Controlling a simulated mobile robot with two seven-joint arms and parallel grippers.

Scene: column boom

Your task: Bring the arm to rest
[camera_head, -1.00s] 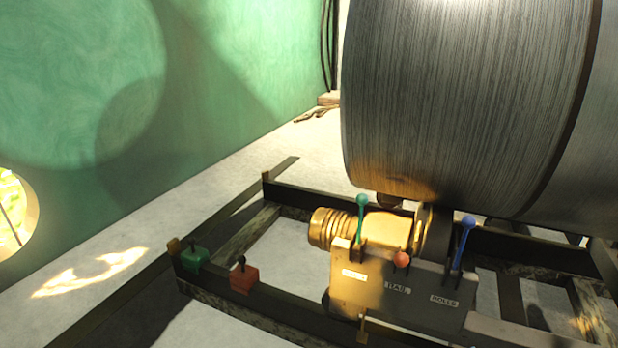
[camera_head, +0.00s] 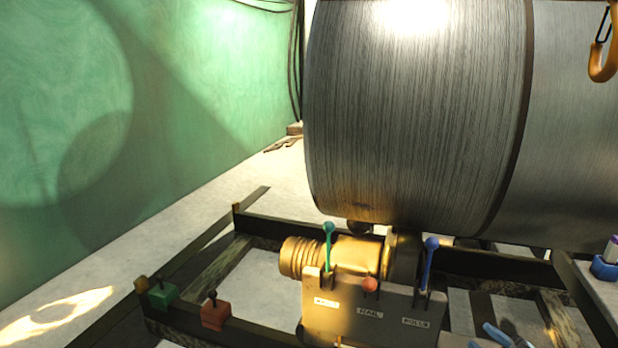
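What looks like my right gripper (camera_head: 492,336) shows as pale blue, finger-like parts at the bottom edge, right of the lever box. It is small and cut off by the frame, so I cannot tell its opening or whether it holds anything. It appears apart from the levers. My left gripper is not in view. The lever box (camera_head: 345,320) carries a green-knobbed lever (camera_head: 329,245), a low red knob (camera_head: 370,285) and a blue-knobbed lever (camera_head: 428,262). The green and blue levers stand roughly upright.
A large metal drum (camera_head: 415,120) fills the upper right above a dark frame (camera_head: 200,325). A green switch box (camera_head: 162,295) and red switch box (camera_head: 215,315) sit at front left. An orange hook (camera_head: 603,62) hangs upper right. A blue holder (camera_head: 605,268) stands at the right edge.

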